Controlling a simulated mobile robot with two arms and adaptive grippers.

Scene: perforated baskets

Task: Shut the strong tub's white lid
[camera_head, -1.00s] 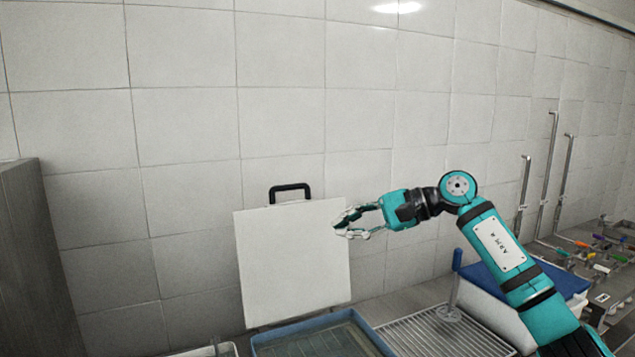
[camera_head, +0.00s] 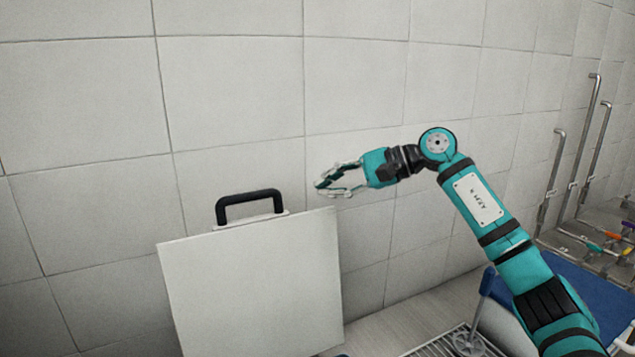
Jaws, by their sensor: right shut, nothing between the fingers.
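The white lid (camera_head: 255,285) stands raised and upright in front of the tiled wall, left of centre. A black handle (camera_head: 249,205) is fixed at its top edge. The tub below the lid is almost wholly out of view at the bottom edge. My right gripper (camera_head: 325,183) is shut and empty, above and just right of the lid's top right corner. It appears apart from the lid. My left gripper is not in view.
A wire rack (camera_head: 455,343) lies at the bottom, right of the lid. A blue-topped container (camera_head: 580,290) stands behind my right arm. Metal pipes (camera_head: 580,150) rise at the right. The wall behind the lid is bare.

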